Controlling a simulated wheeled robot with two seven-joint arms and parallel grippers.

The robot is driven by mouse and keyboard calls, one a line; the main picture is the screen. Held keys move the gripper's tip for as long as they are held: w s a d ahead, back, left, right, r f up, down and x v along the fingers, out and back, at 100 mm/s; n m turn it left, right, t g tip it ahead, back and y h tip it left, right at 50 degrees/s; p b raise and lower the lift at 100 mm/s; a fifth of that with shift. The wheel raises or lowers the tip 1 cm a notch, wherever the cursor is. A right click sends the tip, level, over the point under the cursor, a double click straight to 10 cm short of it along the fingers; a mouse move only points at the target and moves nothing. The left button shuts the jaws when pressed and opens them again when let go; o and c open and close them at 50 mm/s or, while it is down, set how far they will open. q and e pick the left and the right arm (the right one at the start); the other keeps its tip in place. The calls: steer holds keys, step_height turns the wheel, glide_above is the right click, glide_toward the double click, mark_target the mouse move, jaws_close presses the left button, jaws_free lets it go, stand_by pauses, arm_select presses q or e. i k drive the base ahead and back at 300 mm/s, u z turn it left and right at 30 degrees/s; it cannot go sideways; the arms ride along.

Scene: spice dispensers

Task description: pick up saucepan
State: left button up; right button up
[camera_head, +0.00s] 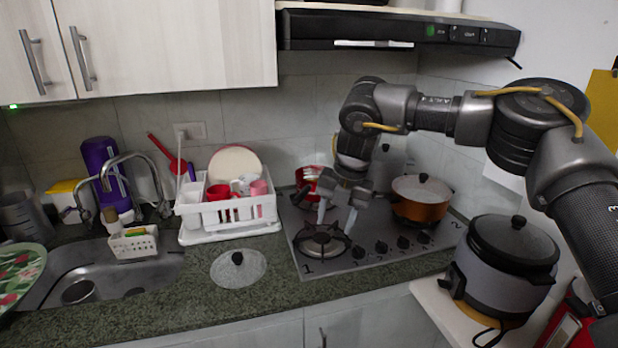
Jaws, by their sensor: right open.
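An orange-copper pot (420,210) with a pale top stands on the right side of the gas stove (375,258). A smaller red pot (304,177) is at the back left of the stove, partly hidden by my right gripper. I cannot tell which of the two is the saucepan. My right gripper (337,216) points down over the left part of the stove, open, with nothing between its fingers. It is above the front left burner, to the left of the copper pot. My left gripper is not in view.
A glass lid (238,268) lies on the green counter left of the stove. A white dish rack (228,213) stands behind it, with the sink (110,275) further left. A rice cooker (503,265) is at the right front. The range hood (395,28) hangs above.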

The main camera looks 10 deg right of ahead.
mark_target(305, 188)
steer(key=i, duration=0.95)
